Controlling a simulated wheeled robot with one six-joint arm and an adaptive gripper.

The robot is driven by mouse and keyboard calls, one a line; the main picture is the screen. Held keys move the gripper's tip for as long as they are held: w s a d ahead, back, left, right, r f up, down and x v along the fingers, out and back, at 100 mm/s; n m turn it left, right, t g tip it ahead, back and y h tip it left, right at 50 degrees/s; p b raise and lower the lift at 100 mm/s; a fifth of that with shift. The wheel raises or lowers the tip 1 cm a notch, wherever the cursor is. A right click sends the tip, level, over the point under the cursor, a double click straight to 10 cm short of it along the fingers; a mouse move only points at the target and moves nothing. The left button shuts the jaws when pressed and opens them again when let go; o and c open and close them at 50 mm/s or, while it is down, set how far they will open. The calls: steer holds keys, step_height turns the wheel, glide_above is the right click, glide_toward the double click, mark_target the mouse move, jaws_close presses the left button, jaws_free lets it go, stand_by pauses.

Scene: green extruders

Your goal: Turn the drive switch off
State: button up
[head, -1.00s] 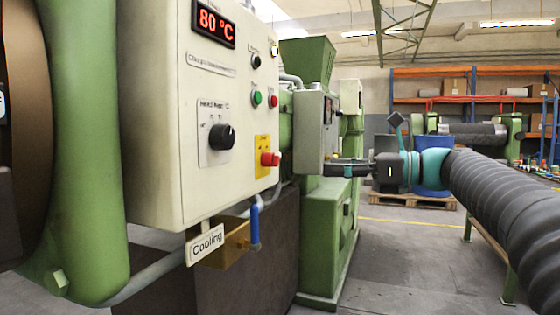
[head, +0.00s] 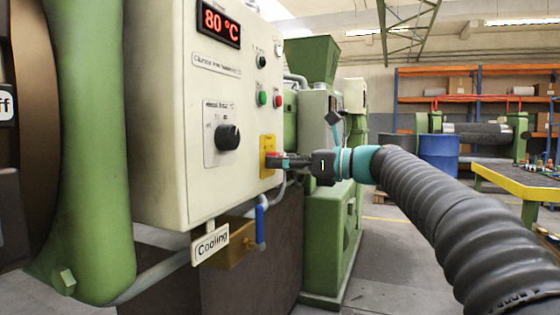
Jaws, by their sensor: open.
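A red switch (head: 268,158) sits on a yellow plate (head: 267,143) at the lower right of the beige control panel (head: 170,120). I take it for the drive switch; I can read no label on it. My gripper (head: 280,161) reaches in from the right, level with the red switch. Its fingertips are at the switch and partly cover it. The fingers are open. I cannot tell whether they touch the switch or stand around it.
The panel also has a black knob (head: 228,137), a green button (head: 262,98), a red button (head: 278,100) and an 80 °C display (head: 219,23). A blue-handled valve (head: 260,226) and a Cooling sign (head: 211,243) are below.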

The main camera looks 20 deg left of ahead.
steer(key=shift+a, duration=0.3)
jaws_close()
stand_by(0.3)
steer(key=n, duration=0.6)
steer(key=shift+w+n, duration=0.1)
steer(key=shift+n, duration=0.3)
steer(key=n+b, duration=0.1)
steer(key=n, duration=0.2)
steer(key=shift+n, duration=0.3)
steer(key=shift+n+b, duration=0.75)
steer(key=shift+n, duration=1.15)
